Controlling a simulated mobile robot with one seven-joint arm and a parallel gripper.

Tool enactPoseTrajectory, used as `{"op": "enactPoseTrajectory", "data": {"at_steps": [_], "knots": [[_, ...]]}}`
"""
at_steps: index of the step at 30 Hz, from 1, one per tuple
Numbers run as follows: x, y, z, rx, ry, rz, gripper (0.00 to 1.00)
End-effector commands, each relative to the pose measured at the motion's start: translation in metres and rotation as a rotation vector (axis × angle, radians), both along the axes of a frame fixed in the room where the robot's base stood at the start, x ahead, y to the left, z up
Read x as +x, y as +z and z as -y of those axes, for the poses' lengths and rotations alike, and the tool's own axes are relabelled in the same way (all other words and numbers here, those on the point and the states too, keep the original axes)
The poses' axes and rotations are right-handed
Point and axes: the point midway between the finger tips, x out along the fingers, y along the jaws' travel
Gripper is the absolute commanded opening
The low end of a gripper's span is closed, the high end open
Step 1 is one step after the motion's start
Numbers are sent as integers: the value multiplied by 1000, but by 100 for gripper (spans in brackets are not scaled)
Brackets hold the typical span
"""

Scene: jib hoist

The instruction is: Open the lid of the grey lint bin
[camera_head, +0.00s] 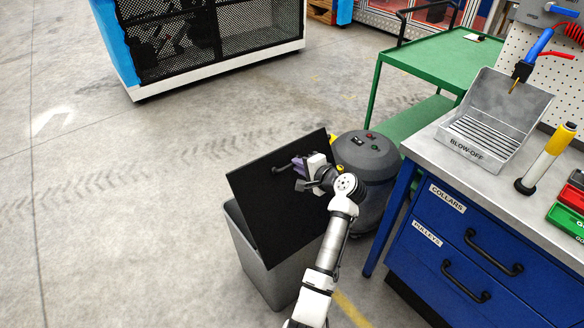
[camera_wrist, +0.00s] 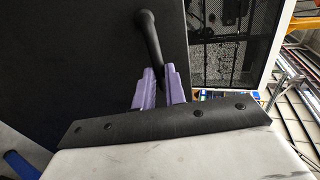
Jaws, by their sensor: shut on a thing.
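The grey lint bin (camera_head: 262,270) stands on the floor left of the blue workbench. Its black lid (camera_head: 272,208) is tilted steeply up, with a dark gap showing between lid and bin rim at the left. My gripper (camera_head: 298,166) is at the upper part of the lid, shut on the lid's black handle. In the wrist view the purple fingers (camera_wrist: 159,88) close around the lower end of the black handle (camera_wrist: 150,38), and the black lid (camera_wrist: 75,55) fills the left side. The bin's inside is mostly hidden by the lid and my arm.
A dark grey round canister (camera_head: 366,160) stands just behind and right of the lid. The blue workbench (camera_head: 480,235) with drawers is to the right, and a green cart (camera_head: 435,65) stands behind. The floor (camera_head: 120,200) to the left is clear.

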Motion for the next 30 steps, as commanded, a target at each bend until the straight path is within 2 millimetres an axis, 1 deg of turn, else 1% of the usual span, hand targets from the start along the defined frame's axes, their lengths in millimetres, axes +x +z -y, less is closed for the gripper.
{"op": "enactPoseTrajectory", "data": {"at_steps": [1,6,12,15,18,22,30], "knots": [[-12,-2,10,27,-7,40,0],[-49,4,38,118,-8,167,0],[-87,6,65,211,-8,294,0],[-103,5,76,250,-7,346,0],[-115,6,85,259,-6,365,0],[-127,3,93,259,-4,362,0],[-137,0,100,259,-3,357,0]]}}
